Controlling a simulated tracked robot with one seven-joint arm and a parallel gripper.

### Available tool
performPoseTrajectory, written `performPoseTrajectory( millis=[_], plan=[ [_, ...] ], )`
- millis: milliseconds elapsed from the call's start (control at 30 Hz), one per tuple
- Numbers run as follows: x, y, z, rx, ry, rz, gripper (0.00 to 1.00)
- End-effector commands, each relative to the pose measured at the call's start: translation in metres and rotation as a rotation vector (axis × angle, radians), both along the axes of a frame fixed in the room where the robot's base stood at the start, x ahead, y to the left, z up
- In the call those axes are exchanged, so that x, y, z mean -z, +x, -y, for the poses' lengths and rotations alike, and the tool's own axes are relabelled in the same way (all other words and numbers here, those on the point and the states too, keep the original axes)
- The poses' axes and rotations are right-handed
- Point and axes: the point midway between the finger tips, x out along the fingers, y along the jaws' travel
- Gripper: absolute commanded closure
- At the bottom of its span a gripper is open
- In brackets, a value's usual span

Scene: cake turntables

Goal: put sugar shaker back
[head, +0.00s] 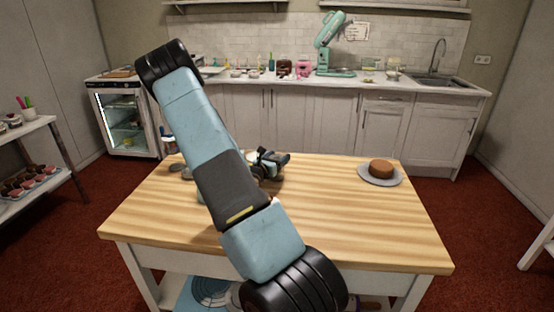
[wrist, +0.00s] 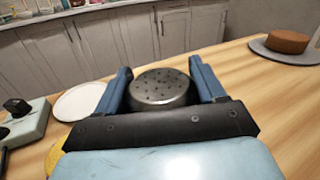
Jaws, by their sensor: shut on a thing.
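The sugar shaker (wrist: 160,87) shows in the wrist view as a round metal top with dark holes. It sits between the two blue fingers of my gripper (wrist: 162,84), which is shut on it. The shaker's body below the top is hidden. In the head view my gripper (head: 270,163) is over the middle of the wooden table, partly behind my arm. I cannot make out the shaker there, nor tell whether its base touches the table.
A brown cake on a grey turntable (head: 364,178) stands at the table's right. In the wrist view a white round plate (wrist: 77,101) and a pale green device (wrist: 30,125) lie left of the gripper. The wooden table (head: 345,225) is clear at front right.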

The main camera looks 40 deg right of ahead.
Motion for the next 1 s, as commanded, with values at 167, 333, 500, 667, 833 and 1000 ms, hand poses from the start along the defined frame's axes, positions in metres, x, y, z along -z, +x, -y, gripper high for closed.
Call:
performPoseTrajectory(
  millis=[167,333,500,667,833,1000],
  plan=[
    [0.0,-0.001,0.0,0.001,0.001,-0.001,0.16],
    [0.0,-0.001,0.001,0.002,0.001,-0.001,0.04],
    [0.0,-0.001,0.001,0.002,0.001,0.0,0.04],
    [0.0,-0.002,-0.004,0.002,0.001,0.0,0.04],
    [0.0,-0.007,-0.026,-0.001,0.002,-0.001,0.04],
    [0.0,-0.016,-0.058,0.0,0.002,-0.001,0.04]
  ],
)
